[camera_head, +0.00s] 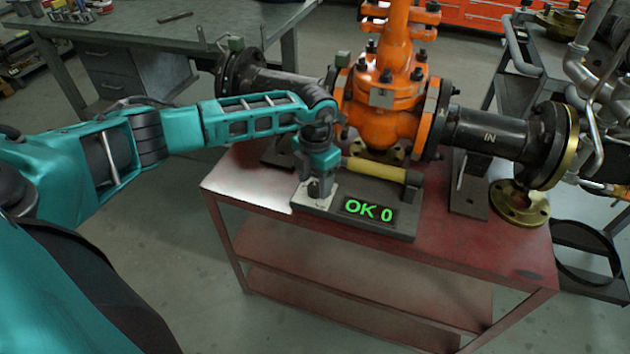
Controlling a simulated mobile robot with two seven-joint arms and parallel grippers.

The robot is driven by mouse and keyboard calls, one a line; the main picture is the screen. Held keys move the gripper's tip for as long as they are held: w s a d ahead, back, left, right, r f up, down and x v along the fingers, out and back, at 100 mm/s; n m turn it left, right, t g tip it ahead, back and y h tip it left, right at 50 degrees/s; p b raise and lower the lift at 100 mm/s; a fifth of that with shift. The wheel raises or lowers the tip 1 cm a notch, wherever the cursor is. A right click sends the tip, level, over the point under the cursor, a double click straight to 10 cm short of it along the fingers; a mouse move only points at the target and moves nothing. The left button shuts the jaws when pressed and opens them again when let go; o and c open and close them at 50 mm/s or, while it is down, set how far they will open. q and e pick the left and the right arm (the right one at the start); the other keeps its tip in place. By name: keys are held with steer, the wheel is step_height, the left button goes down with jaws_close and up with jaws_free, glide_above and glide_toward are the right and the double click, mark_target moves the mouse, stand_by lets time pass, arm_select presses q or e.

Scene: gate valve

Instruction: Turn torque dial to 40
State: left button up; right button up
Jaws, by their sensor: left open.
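A grey torque device base (400,232) lies on the red table, with a green display (367,211) on its front that reads "OK 0". A yellow bar with a black end (375,170) runs across it. My left gripper (319,190) points down over the left end of the base, at a pale block (318,203). It is open, and its fingers are small and dark here. I cannot make out the torque dial itself, nor whether the fingers touch anything. My right gripper is not in view.
An orange gate valve (385,105) with dark flanged pipes (490,135) stands just behind the device. A brass flange (519,203) lies at the right of the red table (470,255). The table's left front corner is clear. A workbench (160,35) stands behind.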

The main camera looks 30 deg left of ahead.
mark_target(316, 187)
arm_select(q)
step_height(316, 187, up, 12)
steer(key=p, duration=0.1)
steer(key=shift+d, duration=0.15)
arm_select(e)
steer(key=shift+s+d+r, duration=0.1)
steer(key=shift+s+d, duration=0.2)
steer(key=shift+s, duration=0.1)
arm_select(q)
steer(key=shift+f, duration=0.1)
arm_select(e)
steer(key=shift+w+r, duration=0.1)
